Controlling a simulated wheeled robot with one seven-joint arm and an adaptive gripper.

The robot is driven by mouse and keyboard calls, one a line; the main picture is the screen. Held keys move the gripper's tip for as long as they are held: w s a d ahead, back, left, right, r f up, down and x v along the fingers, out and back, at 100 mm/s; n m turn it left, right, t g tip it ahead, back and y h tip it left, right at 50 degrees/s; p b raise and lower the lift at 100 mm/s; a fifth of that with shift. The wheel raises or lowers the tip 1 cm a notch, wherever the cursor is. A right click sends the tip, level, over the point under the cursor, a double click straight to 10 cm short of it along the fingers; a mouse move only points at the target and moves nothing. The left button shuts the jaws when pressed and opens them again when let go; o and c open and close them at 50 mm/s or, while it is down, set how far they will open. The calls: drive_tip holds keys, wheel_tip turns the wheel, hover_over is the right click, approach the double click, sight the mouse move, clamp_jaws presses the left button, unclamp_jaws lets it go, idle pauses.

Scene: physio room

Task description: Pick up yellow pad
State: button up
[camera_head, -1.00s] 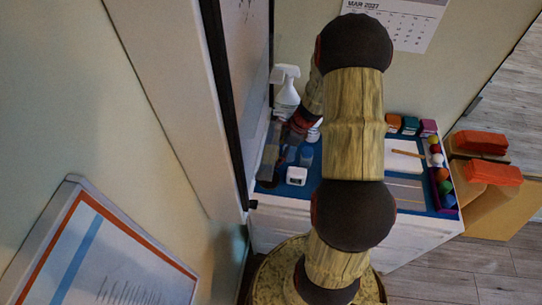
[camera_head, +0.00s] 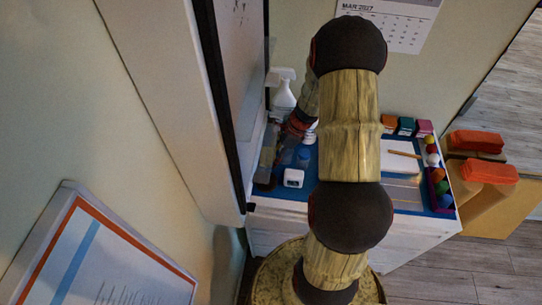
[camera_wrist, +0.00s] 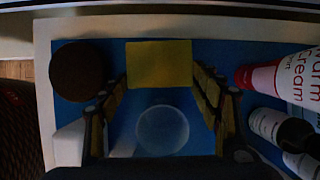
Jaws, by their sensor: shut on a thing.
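The yellow pad (camera_wrist: 159,63) shows as a flat, roughly square block at the upper middle of the wrist view, above the blue top. My gripper (camera_wrist: 160,80) has one finger against each side of it and is shut on it. In the head view my gripper (camera_head: 274,158) is at the left end of the blue-topped cabinet, small and dark, and I cannot make out the pad there. I cannot tell whether the pad still touches the surface.
A clear round container (camera_wrist: 162,130) lies below the pad in the wrist view. A brown disc (camera_wrist: 77,70) is at left, a cream tube (camera_wrist: 285,78) and bottles at right. A spray bottle (camera_head: 284,92) and white timer-like box (camera_head: 293,178) stand near my gripper.

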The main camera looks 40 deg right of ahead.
drive_tip(key=shift+r, duration=0.1)
wheel_tip(320, 180, up, 6)
drive_tip(key=p, duration=0.6)
drive_tip(key=shift+r+p, duration=0.35)
drive_tip(key=shift+r, duration=0.1)
